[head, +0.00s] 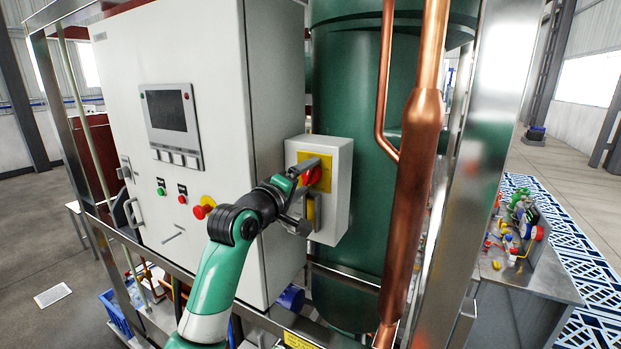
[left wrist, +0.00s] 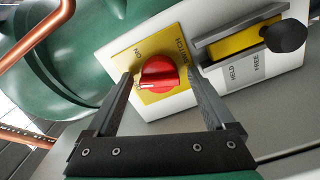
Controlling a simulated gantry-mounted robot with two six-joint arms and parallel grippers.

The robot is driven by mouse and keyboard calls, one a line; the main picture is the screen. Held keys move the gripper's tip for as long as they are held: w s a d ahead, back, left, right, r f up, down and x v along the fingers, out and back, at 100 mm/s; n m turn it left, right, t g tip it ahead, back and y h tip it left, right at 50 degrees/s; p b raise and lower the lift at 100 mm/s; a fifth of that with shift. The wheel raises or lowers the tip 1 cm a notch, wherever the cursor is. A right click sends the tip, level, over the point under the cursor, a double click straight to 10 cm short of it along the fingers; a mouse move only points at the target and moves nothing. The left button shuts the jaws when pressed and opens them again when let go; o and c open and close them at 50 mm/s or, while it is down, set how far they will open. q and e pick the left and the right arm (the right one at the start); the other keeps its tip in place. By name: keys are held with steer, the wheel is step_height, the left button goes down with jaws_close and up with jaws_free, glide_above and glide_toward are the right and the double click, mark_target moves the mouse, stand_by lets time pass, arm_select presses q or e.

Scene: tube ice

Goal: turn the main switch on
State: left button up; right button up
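The main switch is a red rotary knob (left wrist: 160,73) on a yellow plate (left wrist: 122,60) with "ON" and "SWITCH" lettering, on a pale grey box (head: 338,212). The knob also shows in the head view (head: 312,176), partly behind my gripper. My left gripper (left wrist: 165,88) is open, with one finger on each side of the knob. The fingertips reach about the knob's edges; I cannot tell whether they touch it. A white mark on the knob points left in the left wrist view. My right gripper is not in view.
A lever with a black ball end (left wrist: 285,36) and "HELD" and "FREE" labels sits beside the knob. The control cabinet (head: 215,90) stands left. The green tank (head: 345,80) and copper pipe (head: 412,190) stand right.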

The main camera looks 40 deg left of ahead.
arm_select(q)
steer(key=c, duration=1.3)
steer(key=shift+m, duration=0.3)
steer(key=m, duration=1.3)
steer(key=shift+f, duration=0.1)
stand_by(0.4)
steer(key=o, duration=1.4)
steer(key=shift+c, duration=0.2)
